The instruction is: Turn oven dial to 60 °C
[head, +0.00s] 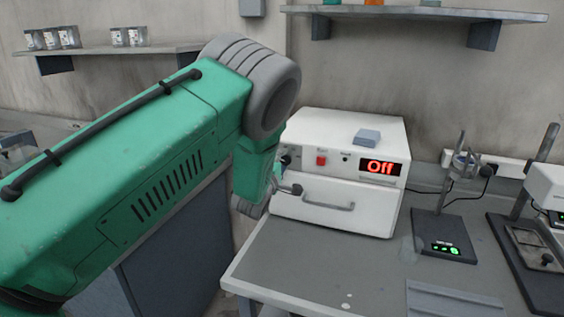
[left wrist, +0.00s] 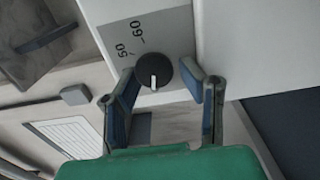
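The white oven (head: 352,150) stands on the grey bench, and its red display (head: 380,168) reads "Off". Its dark dial (head: 285,161) is partly hidden by my left arm. In the left wrist view the round black dial (left wrist: 154,72) has a short white pointer line, which points down in the picture, away from the printed marks 50 and 60. My left gripper (left wrist: 160,80) is open, with one finger on each side of the dial. The left finger is close to the dial; I cannot tell if it touches. In the head view the gripper (head: 284,184) is largely hidden. My right gripper is not in view.
A red switch (head: 321,160) sits right of the dial, and a drawer-like handle (head: 328,206) sticks out below. A small grey-blue block (head: 367,137) lies on the oven. A dark scale (head: 444,238) and a stand are to the right. The front bench is mostly clear.

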